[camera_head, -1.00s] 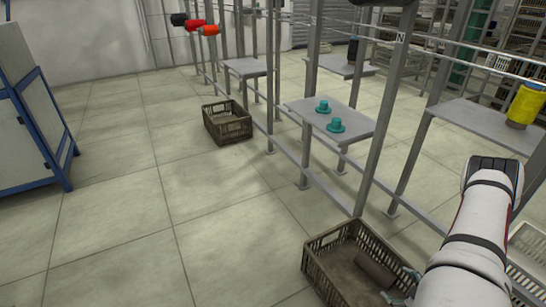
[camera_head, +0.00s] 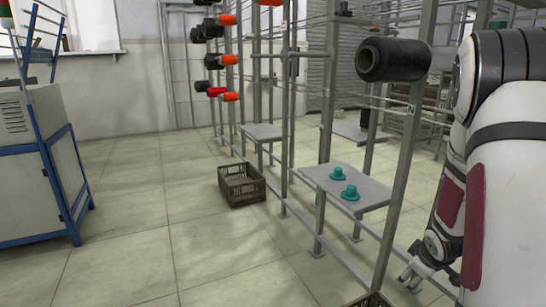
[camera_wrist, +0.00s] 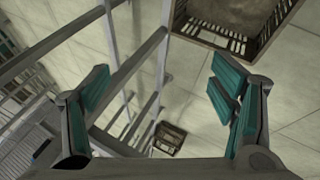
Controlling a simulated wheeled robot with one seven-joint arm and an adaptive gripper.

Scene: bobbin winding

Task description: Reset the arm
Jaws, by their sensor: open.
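My gripper (camera_head: 412,276) hangs low at the right of the head view, beside the metal rack. In the wrist view my gripper (camera_wrist: 160,78) is open, with its teal finger pads wide apart. Nothing is between the pads. My white arm with dark red panels is folded upright at the right edge of the head view. The near crate shows only its rim (camera_head: 371,300) at the bottom of the head view. In the wrist view the near crate (camera_wrist: 213,38) lies beyond the fingers, at the top; its inside is mostly cut off.
The rack's upright post (camera_head: 405,185) and rails stand close to the left of my arm. A black bobbin (camera_head: 394,60) sticks out from the rack. Two teal holders sit on a grey shelf (camera_head: 372,188). A second crate (camera_head: 241,186) stands on the floor.

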